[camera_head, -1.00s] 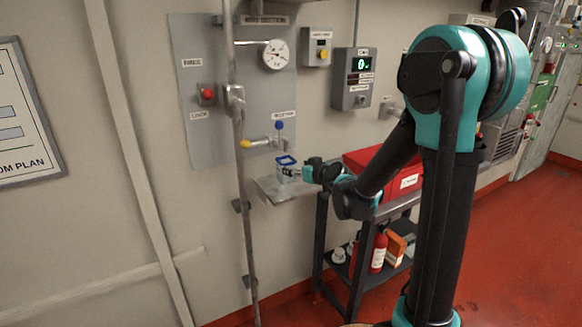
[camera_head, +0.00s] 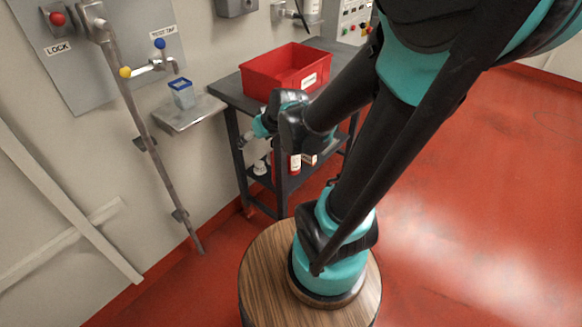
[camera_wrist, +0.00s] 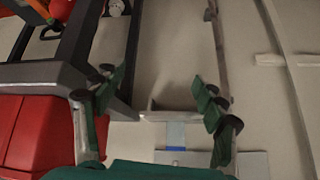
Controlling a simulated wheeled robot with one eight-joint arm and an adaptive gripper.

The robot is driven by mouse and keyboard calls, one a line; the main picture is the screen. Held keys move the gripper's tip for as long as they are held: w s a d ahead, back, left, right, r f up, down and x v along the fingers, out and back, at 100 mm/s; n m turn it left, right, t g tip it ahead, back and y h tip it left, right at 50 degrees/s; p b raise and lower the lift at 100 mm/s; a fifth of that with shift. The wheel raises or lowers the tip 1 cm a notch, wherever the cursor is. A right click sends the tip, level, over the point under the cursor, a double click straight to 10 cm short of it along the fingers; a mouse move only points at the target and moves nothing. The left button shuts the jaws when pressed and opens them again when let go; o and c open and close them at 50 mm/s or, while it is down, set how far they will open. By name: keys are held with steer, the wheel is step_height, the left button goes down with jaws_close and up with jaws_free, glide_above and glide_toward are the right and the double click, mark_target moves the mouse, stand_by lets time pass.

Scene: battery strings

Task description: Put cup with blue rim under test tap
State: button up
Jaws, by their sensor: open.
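The cup with the blue rim (camera_head: 182,93) stands upright on the small grey wall shelf (camera_head: 190,114). It appears directly below the spout of the test tap (camera_head: 157,66), with a gap between them. My gripper (camera_head: 246,140) is apart from the cup, lower and to its right, near the cart. In the wrist view my gripper (camera_wrist: 158,88) has its two fingers spread with nothing between them. The cup's blue part (camera_wrist: 175,135) shows beyond the fingers in that view, which looks upside down.
A dark cart (camera_head: 240,97) stands right of the shelf with a red bin (camera_head: 285,70) on top. A vertical pipe (camera_head: 140,125) runs left of the shelf. A lock button (camera_head: 57,18) is on the wall panel. Red floor is open at right.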

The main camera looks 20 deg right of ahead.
steer(key=s+d+f+m+g+h, duration=0.2)
steer(key=s+d+f, duration=0.3)
steer(key=s+d, duration=0.3)
steer(key=s+m+h, duration=0.1)
steer(key=s, duration=0.2)
steer(key=shift+d+g, duration=0.3)
